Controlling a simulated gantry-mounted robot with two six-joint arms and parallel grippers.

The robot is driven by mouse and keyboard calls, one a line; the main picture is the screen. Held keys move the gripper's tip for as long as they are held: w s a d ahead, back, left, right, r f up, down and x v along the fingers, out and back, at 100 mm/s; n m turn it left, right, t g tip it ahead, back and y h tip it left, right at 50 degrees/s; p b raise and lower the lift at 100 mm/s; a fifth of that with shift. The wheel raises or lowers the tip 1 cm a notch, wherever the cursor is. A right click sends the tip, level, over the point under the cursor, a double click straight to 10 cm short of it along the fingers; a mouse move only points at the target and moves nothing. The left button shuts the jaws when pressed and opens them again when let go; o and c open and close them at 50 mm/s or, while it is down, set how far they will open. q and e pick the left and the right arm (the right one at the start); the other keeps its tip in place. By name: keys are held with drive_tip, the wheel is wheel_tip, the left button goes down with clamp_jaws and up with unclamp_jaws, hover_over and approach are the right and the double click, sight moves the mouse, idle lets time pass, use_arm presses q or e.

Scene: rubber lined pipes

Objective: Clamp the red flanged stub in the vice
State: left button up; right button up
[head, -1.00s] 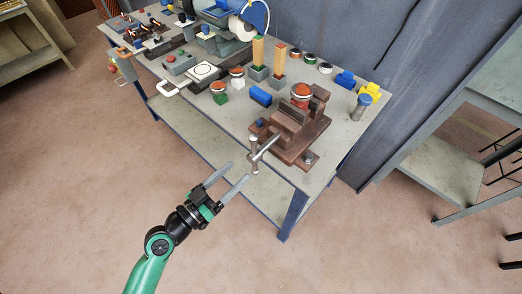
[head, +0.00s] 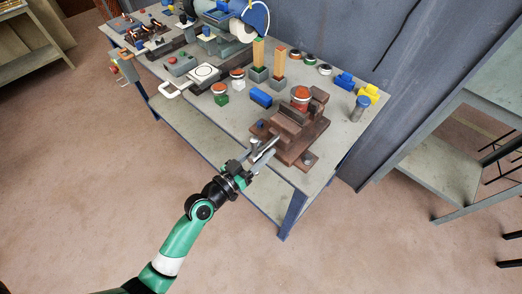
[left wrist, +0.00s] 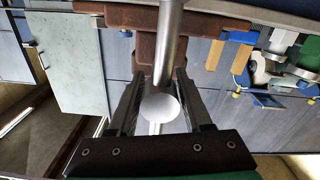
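The red flanged stub (head: 301,104) stands upright at the brown vice (head: 314,136), behind its front jaw. I cannot tell whether the jaws touch it. The vice's silver handle bar (left wrist: 171,35) shows in the left wrist view, with a round end (left wrist: 160,107). My left gripper (head: 265,155) is at the handle in front of the vice. In the left wrist view its fingers (left wrist: 161,76) are apart on either side of the bar, with gaps visible around the round end. My right gripper is not in view.
The vice sits near the right end of the grey bench (head: 238,128). A blue block (head: 261,97), a grey cylinder with a blue top (head: 360,107) and yellow and blue blocks lie nearby. More small parts stand to the left. The floor in front is clear.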

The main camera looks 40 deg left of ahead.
use_arm(q)
clamp_jaws()
idle(1.1)
